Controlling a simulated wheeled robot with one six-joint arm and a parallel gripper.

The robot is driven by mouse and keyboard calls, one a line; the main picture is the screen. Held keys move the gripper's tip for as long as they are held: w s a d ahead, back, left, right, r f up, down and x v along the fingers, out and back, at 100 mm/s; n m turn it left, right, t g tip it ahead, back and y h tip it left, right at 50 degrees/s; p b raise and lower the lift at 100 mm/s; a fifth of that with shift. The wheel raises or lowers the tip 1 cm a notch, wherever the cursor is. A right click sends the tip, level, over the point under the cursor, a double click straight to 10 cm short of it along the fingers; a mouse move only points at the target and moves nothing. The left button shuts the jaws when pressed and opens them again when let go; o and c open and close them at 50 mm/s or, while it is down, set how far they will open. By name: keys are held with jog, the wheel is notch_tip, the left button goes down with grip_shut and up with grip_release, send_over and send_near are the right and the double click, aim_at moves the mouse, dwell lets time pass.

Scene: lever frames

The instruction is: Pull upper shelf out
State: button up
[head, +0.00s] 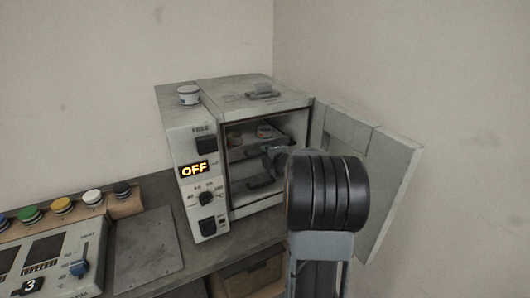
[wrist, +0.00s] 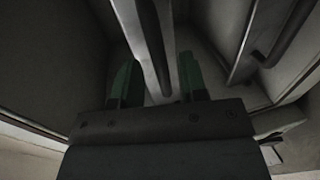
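The cabinet (head: 250,94) is a grey oven-like box with its door open. Its upper shelf (head: 244,154) carries small round containers. A lower shelf with a dark handle (head: 262,182) is below it. My gripper (head: 272,156) reaches into the opening at about the upper shelf's front, partly hidden by my arm. In the wrist view, my gripper's green fingertips (wrist: 158,78) are apart, on either side of a shelf edge with a dark handle bar (wrist: 152,40). Gaps show beside the bar, and I see no firm grip. A second dark handle (wrist: 286,38) is at upper right.
The open door (head: 385,165) stands to the right of my arm. The control panel (head: 202,168) reads OFF. A button console (head: 50,255) is at lower left, beside a bare grey plate (head: 146,248).

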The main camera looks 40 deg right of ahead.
jog(key=shift+x, duration=1.3)
jog(key=shift+c, duration=0.4)
grip_shut()
